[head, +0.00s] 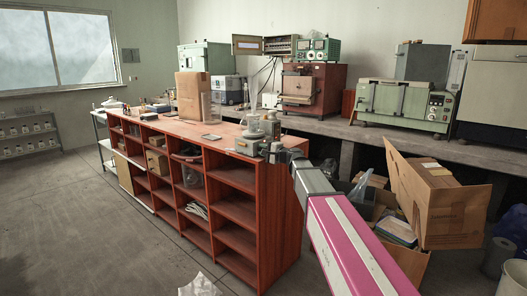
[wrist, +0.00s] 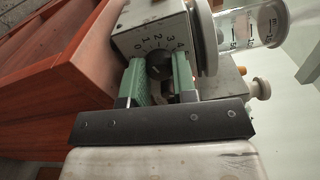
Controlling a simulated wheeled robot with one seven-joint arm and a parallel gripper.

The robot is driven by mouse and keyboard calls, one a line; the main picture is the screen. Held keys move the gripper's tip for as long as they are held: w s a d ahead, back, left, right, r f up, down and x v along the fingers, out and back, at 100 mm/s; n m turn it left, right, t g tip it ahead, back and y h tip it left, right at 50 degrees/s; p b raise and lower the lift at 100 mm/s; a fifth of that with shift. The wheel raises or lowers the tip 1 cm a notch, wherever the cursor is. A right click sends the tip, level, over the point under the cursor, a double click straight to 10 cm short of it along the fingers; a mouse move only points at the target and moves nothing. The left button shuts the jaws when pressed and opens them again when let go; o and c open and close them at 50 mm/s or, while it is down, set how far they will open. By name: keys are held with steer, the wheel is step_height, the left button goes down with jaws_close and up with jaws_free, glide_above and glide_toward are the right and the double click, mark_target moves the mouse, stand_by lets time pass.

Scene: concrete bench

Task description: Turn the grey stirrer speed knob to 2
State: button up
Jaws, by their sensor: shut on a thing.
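The stirrer is a pale grey box (wrist: 150,18) with a printed dial; in the head view it stands at the near end of the red-brown bench (head: 246,146). Its dark grey speed knob (wrist: 160,66) has numbers from 0 upward around it, with 2 at its upper left in the wrist view. My gripper (wrist: 160,78) has its two green fingers on either side of the knob, shut on it. The fingers partly hide the dial, and I cannot tell exactly which number the knob's pointer faces. In the head view my gripper (head: 270,150) reaches the stirrer's front.
A clear glass vessel (wrist: 245,25) with printed marks is beside the stirrer's round plate (wrist: 205,35). A light knob (wrist: 259,89) sticks out to the right. Open shelves (head: 237,212) lie under the bench top. Cardboard boxes (head: 440,200) stand on the right.

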steer(key=m, duration=0.5)
steer(key=shift+m, duration=0.4)
stand_by(0.4)
steer(key=o, duration=0.7)
steer(key=shift+c, duration=0.2)
steer(key=v, duration=1.1)
